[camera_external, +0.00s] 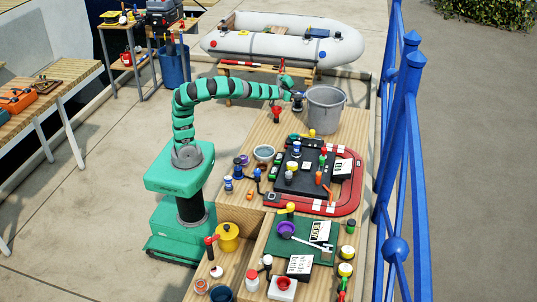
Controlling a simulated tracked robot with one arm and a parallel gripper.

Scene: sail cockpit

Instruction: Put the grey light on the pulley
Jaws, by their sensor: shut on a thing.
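My gripper (291,95) is at the far end of the table, just left of the grey bucket. It is shut on a small dark grey thing (297,103), which looks like the grey light, but it is too small to be sure. The thing is close to the bucket's left side; I cannot tell whether it touches the bucket or the table. I cannot make out for certain which of the small items on the table is the pulley.
The grey bucket (325,110) stands at the table's far end, with a red item (276,113) to its left. A black tray (304,186) and a green mat (275,244) carry several small items. A blue railing (396,150) runs along the right; an inflatable boat (280,38) lies behind.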

